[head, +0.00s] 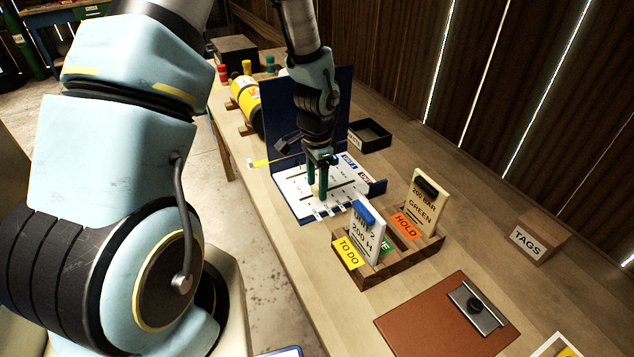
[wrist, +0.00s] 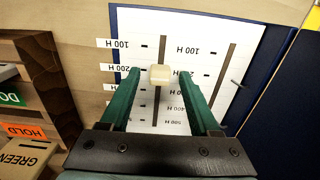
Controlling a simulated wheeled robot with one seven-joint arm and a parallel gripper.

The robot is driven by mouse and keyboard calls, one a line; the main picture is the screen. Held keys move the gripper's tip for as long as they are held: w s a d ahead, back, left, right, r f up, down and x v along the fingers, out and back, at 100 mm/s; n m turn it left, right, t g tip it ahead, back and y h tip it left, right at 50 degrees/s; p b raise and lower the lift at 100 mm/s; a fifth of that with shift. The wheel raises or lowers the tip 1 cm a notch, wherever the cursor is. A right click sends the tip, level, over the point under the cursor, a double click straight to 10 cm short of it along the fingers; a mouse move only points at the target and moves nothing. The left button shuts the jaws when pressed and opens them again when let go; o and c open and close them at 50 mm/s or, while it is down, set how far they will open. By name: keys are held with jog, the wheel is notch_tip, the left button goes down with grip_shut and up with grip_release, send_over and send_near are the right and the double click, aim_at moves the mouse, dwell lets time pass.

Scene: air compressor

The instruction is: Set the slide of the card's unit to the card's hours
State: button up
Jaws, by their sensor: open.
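The white card (head: 366,238) with a blue top stands in the rack by the yellow TO DO label; it reads "200 H", and its unit line looks like "UNIT 2". The white slide panel (head: 296,190) lies on the bench in a blue frame; it also shows in the wrist view (wrist: 130,22), with dark slots and hour marks. A cream slide knob (wrist: 159,75) sits on one slot, close to the 200 H mark. My gripper (head: 317,194) is over the panel, its open green fingers (wrist: 161,82) on either side of the knob. Contact with the knob cannot be told.
The wooden rack (head: 385,270) also holds a cream "200 BAR GREEN" card (head: 427,198) by the orange HOLD label. A brown clipboard (head: 425,325), a TAGS block (head: 537,238) and a black tray (head: 372,133) stand around. A yellow cylinder (head: 246,100) is behind.

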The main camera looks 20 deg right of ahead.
aim_at(316, 186)
notch_tip(316, 186, up, 11)
jog(key=b, duration=0.1)
jog(key=shift+b, duration=0.35)
jog(key=shift+a, duration=0.1)
jog(key=s+a+r+n, duration=0.2)
jog(key=a+n, duration=0.5)
jog(key=a, duration=0.4)
jog(key=s+a+r+n+t, duration=0.1)
jog(key=s+a+r+n, duration=0.1)
jog(key=a+n, duration=0.5)
jog(key=a+r, duration=0.1)
jog(key=a, duration=0.4)
jog(key=shift+n+t, duration=0.3)
jog(key=shift+n, duration=0.1)
dwell(0.8)
